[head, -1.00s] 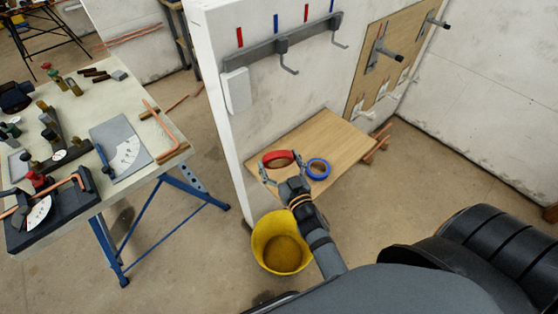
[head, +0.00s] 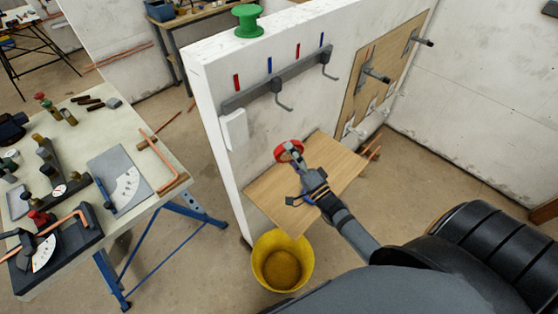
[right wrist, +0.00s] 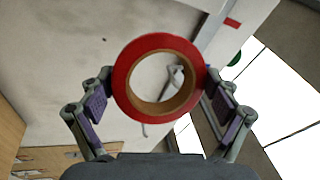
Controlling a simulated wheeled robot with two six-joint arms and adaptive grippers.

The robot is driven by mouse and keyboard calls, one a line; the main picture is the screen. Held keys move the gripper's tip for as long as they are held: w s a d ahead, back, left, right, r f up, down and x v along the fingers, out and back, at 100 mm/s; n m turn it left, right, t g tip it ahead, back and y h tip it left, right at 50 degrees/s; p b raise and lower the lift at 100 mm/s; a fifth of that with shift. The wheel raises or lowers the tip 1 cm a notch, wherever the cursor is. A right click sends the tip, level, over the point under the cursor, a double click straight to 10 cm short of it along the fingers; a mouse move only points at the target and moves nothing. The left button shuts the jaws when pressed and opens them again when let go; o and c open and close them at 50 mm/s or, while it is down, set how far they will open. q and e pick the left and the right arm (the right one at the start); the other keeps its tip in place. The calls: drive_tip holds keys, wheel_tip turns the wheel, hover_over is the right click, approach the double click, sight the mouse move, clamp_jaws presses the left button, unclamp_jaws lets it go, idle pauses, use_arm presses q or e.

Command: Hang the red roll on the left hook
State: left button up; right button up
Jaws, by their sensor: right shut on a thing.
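The red roll (head: 289,150) is held in my right gripper (head: 296,160), above the wooden shelf and below the hook rail. In the right wrist view the red roll (right wrist: 158,79) faces the camera between the fingers, and a grey hook (right wrist: 174,78) shows through its hole. The left hook (head: 284,102) on the grey rail (head: 265,88) is empty, up and left of the roll. The right hook (head: 329,68) is also empty. My left gripper is out of view.
The wooden shelf (head: 335,160) juts from the white wall, with a yellow bucket (head: 282,262) below it. A green spool (head: 247,21) stands on top of the wall. A cluttered workbench (head: 85,205) is at left.

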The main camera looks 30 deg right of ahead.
sight(283, 107)
drive_tip(key=d+r+m, duration=0.1)
drive_tip(key=r, duration=0.1)
drive_tip(key=d+r+m+p, duration=0.1)
drive_tip(key=d, duration=0.1)
drive_tip(key=d+r+m+p, duration=0.1)
drive_tip(key=r+m, duration=0.1)
drive_tip(key=shift+w+d+r, duration=0.2)
drive_tip(key=shift+d+r, duration=0.05)
drive_tip(key=shift+r, duration=0.1)
use_arm(q)
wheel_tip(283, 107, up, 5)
drive_tip(key=p, duration=0.1)
use_arm(e)
drive_tip(key=w+b, duration=0.2)
drive_tip(key=w+m+b, duration=0.1)
drive_tip(key=w+b, duration=0.2)
drive_tip(key=w+r+m+y+b, duration=0.1)
drive_tip(key=w+b, duration=0.2)
drive_tip(key=shift+w+d, duration=0.1)
drive_tip(key=shift+w+a+b, duration=0.3)
drive_tip(key=shift+w+b, duration=0.3)
drive_tip(key=shift+w, duration=0.2)
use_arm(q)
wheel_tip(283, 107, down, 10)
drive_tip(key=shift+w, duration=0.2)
use_arm(e)
drive_tip(key=shift+w+a+f, duration=0.15)
drive_tip(key=shift+w+f, duration=0.35)
drive_tip(key=shift+f, duration=0.05)
drive_tip(key=shift+f, duration=0.15)
